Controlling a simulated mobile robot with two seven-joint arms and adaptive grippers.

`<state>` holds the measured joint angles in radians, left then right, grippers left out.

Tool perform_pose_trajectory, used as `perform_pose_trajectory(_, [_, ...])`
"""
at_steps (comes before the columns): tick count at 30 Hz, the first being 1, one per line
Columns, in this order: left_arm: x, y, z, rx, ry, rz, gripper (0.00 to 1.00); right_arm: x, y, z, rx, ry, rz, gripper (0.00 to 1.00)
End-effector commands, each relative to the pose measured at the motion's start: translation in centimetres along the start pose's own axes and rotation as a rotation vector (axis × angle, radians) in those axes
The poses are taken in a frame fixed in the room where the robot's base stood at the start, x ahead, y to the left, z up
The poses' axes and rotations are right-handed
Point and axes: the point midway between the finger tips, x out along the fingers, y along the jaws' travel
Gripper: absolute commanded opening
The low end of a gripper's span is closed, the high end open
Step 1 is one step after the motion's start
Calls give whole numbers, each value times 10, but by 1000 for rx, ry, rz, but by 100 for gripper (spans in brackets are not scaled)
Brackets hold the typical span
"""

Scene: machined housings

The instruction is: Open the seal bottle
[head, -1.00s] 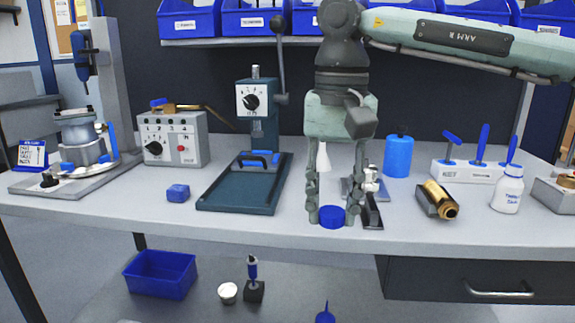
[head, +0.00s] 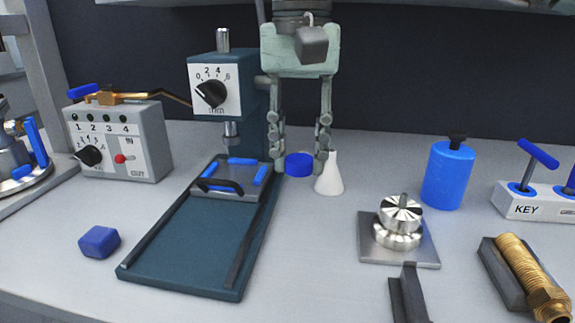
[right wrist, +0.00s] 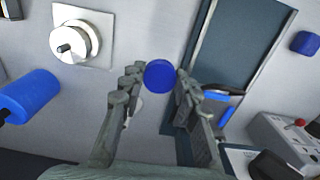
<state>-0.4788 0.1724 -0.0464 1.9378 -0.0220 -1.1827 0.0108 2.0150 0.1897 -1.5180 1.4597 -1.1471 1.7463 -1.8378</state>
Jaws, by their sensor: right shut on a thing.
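My right gripper (head: 300,166) is shut on a round blue cap-like disc (head: 299,164) and holds it above the bench. The disc also shows between the fingertips in the right wrist view (right wrist: 160,75). The white labelled bottle seen at the far right earlier is outside the present views. My left gripper is not in view.
A dark teal press (head: 185,245) stands left of the gripper, close to it. A blue canister (head: 448,175), a silver knobbed part on a plate (head: 370,247) and a brass fitting (head: 525,270) are to the right. A blue block (head: 99,242) lies at left.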

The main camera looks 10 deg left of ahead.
Motion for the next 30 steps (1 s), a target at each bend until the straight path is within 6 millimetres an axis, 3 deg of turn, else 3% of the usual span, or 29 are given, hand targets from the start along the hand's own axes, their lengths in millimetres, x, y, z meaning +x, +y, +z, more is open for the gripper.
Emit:
perform_pose_trajectory(5, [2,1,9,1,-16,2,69,8,8,-13,3,-1,0,0])
perform_pose_trajectory(18, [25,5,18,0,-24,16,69,62,57,-89,3,-2,1,0])
perform_pose_trajectory(23, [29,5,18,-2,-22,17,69,71,62,-98,0,0,0,0])
perform_pose_trajectory(30, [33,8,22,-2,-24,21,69,102,63,-98,-1,-1,2,0])
